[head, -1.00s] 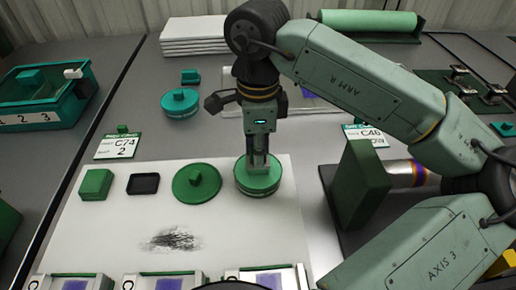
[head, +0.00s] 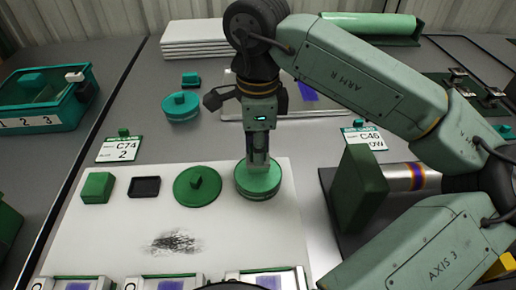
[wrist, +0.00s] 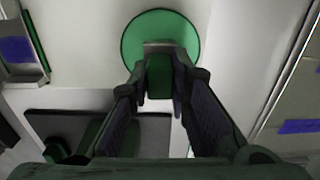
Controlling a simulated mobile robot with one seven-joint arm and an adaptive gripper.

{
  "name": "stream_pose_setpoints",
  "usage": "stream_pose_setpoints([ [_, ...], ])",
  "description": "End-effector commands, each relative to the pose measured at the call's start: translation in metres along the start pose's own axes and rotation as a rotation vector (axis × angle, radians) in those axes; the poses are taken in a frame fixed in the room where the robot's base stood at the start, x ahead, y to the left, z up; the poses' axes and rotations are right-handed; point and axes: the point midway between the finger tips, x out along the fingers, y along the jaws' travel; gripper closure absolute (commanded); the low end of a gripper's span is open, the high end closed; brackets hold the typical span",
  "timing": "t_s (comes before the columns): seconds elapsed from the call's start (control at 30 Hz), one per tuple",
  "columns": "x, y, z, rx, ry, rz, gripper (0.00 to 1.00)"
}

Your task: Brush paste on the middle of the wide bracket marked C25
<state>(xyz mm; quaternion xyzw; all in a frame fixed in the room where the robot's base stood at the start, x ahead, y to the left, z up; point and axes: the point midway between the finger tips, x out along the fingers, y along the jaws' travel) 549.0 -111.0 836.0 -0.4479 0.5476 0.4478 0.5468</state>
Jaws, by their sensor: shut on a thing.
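My gripper (head: 258,158) points down over a round green tin (head: 258,187) on the white mat. In the wrist view my gripper (wrist: 160,95) is shut on a small green block-like handle (wrist: 160,75), seemingly the brush. A grey band shows at its far end, over the green round top of the tin (wrist: 180,35). Its lower tip is hidden, so I cannot tell whether it touches paste. Silver brackets with blue-purple patches stand along the mat's front edge: left (head: 75,284), middle (head: 160,277) and right (head: 232,277). Their marks are cut off; I cannot read C25.
On the mat (head: 110,225) are a knobbed green lid (head: 197,187), a black tray (head: 144,187), a green block (head: 97,187) and a dark smear (head: 177,242). A tall green block (head: 360,190) stands right. Behind are a teal tin (head: 182,106) and cards C74 (head: 120,147) and C46 (head: 364,137).

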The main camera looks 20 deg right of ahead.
Motion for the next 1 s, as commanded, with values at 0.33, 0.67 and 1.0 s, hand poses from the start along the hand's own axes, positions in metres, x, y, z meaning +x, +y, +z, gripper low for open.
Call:
stream_pose_setpoints([
  [0.33, -0.032, 0.0, 0.0, 0.0, -0.001, -0.001, 1.0],
  [0.67, -0.052, 0.0, 0.0, 0.001, 0.0, -0.001, 1.0],
  [1.0, -0.052, 0.0, 0.0, 0.001, 0.0, -0.001, 1.0],
])
